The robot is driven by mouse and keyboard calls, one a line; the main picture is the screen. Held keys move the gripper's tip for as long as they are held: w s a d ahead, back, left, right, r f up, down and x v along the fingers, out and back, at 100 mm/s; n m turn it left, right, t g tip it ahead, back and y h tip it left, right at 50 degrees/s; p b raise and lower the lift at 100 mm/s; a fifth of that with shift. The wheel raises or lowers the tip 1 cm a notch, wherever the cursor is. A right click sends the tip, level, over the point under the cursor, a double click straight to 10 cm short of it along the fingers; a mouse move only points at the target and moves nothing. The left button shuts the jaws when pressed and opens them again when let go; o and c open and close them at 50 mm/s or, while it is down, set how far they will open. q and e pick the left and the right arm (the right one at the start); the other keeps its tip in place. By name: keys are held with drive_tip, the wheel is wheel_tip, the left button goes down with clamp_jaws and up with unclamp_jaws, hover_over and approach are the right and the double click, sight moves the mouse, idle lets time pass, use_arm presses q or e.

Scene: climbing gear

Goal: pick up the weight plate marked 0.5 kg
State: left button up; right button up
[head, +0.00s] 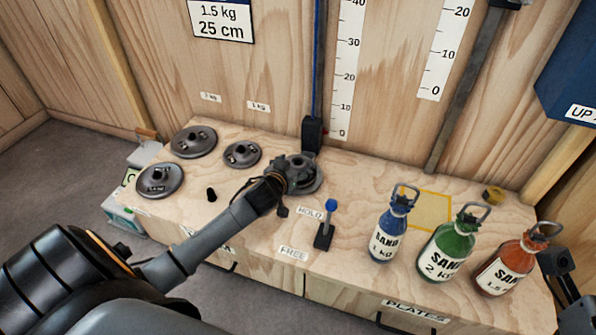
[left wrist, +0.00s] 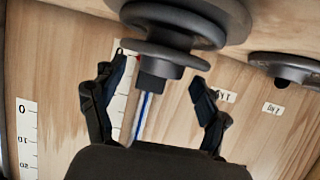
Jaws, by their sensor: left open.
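Several dark grey round weight plates with raised hubs rest on the wooden bench top. One plate (head: 312,184) sits at the foot of the upright rail, partly hidden by my left gripper (head: 290,179). The others are the back left plate (head: 194,142), the front left plate (head: 159,181) and a smaller plate (head: 242,154). I cannot read 0.5 kg on any of them. In the left wrist view my left gripper (left wrist: 158,74) is open and empty, its fingers spread either side of the hub of a stacked-looking plate (left wrist: 175,25). Contact is unclear.
Blue (head: 388,235), green (head: 447,250) and red (head: 510,262) sand bottles stand at the right. A blue-knobbed lever (head: 325,228) stands between HOLD and FREE labels. A black peg (head: 211,194) stands at the left. Dark parts of my right arm show at the right edge.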

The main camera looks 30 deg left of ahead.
use_arm(q)
drive_tip(key=shift+w+a+f, duration=0.1)
drive_tip(key=shift+w+f, duration=0.05)
drive_tip(key=shift+w, duration=0.25)
clamp_jaws()
drive_tip(key=shift+r, duration=0.2)
